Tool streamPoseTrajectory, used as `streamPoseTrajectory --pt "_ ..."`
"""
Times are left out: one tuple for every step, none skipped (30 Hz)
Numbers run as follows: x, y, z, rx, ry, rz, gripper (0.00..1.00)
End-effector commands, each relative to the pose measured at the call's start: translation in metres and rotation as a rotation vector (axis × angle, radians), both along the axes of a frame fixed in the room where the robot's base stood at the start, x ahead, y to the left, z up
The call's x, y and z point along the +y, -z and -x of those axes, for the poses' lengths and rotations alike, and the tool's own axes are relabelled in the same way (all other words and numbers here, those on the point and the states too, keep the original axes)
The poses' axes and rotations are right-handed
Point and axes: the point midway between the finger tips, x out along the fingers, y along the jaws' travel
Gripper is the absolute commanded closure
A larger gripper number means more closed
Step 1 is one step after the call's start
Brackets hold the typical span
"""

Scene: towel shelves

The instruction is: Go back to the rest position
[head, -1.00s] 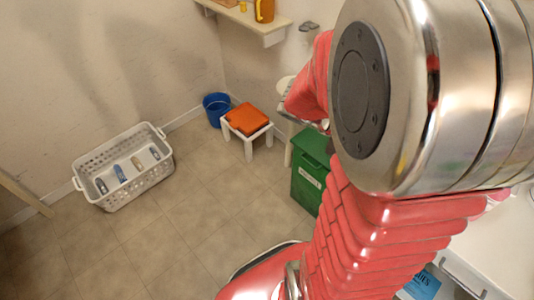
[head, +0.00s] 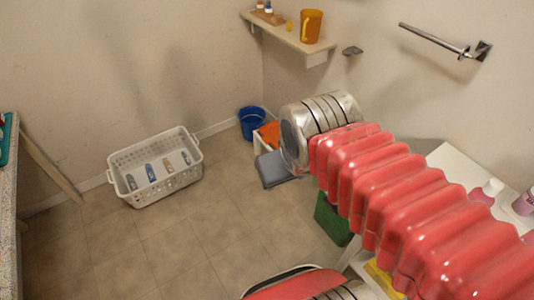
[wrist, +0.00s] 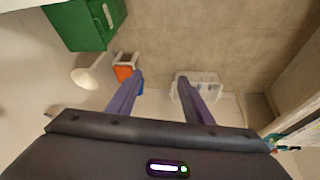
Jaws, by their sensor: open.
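My gripper (wrist: 160,78) shows in the wrist view with its two purple fingers apart and nothing between them. In the head view my arm reaches from the lower right toward the middle, with a red ribbed sleeve and a silver joint. A flat grey-blue shape beside that joint may be part of my gripper; I cannot tell for sure. An orange folded thing (head: 268,133) on a small white stool (head: 262,145) is partly hidden behind the arm.
A white basket (head: 187,178) with several small items stands on the floor, with a blue bucket (head: 252,122) farther back. A green bin (head: 330,221) is partly behind my arm. A wall shelf (head: 290,38) and towel bar (head: 430,38) are above.

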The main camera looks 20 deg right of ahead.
Motion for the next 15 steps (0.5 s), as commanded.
streamPoseTrajectory --pt "0.010 -0.006 0.000 -0.031 -0.004 -0.029 0.54" --pt "0.013 -0.008 -0.001 -0.045 -0.004 -0.045 0.54" --pt "0.017 -0.011 -0.001 -0.059 -0.005 -0.059 0.54" --pt "0.019 -0.012 -0.002 -0.066 -0.005 -0.068 0.54" --pt "0.021 -0.013 -0.002 -0.070 -0.004 -0.073 0.54" --pt "0.022 -0.013 -0.002 -0.073 -0.004 -0.077 0.54" --pt "0.022 -0.014 -0.002 -0.073 -0.004 -0.079 0.54" --pt "0.022 -0.014 -0.002 -0.073 -0.004 -0.079 0.54" --pt "0.022 -0.013 -0.002 -0.072 -0.003 -0.078 0.54" --pt "0.022 -0.013 -0.002 -0.072 -0.003 -0.078 0.54" --pt "0.022 -0.013 -0.002 -0.072 -0.004 -0.077 0.54" --pt "0.021 -0.013 -0.002 -0.072 -0.004 -0.077 0.54" --pt "0.021 -0.013 -0.002 -0.072 -0.004 -0.076 0.54" --pt "0.021 -0.013 -0.002 -0.071 -0.003 -0.076 0.54" --pt "0.021 -0.013 -0.002 -0.071 -0.003 -0.076 0.54"
